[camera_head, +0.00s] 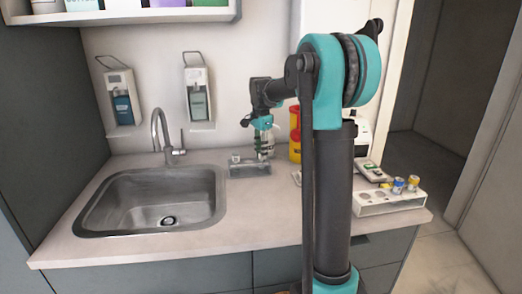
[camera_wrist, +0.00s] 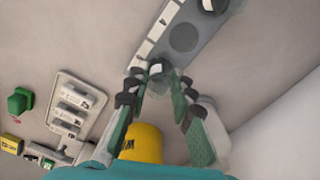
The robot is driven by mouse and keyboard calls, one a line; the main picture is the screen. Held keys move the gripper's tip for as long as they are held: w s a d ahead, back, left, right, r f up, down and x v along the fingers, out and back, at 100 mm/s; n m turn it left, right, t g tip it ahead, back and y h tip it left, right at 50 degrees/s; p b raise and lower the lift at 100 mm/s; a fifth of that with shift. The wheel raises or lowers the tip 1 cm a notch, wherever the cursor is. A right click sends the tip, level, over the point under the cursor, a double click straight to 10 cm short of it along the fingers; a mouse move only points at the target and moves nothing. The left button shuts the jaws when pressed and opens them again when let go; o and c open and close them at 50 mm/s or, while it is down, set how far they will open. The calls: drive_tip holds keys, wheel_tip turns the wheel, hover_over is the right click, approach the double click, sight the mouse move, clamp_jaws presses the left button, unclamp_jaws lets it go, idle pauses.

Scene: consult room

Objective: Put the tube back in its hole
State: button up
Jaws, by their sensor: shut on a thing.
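My gripper (camera_wrist: 162,82) is shut on a small see-through tube (camera_wrist: 157,70), whose end shows between the fingertips in the wrist view. Most of the tube is hidden by the fingers. Just beyond the fingertips in that view lies a grey rack (camera_wrist: 158,32) with round dark holes. One hole (camera_wrist: 183,37) shows clearly near the tube; another at the top edge has a pale ring. In the head view, my gripper (camera_head: 263,138) points down over the small grey rack (camera_head: 248,170) right of the sink. I cannot tell whether the tube touches the rack.
A white block with holes (camera_head: 388,204) and several small vials (camera_head: 398,186) stand at the right. The sink (camera_head: 155,200) lies left.

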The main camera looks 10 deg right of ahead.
idle(0.3)
drive_tip(key=o, duration=1)
wheel_tip(320, 180, up, 12)
drive_tip(key=shift+f, duration=0.1)
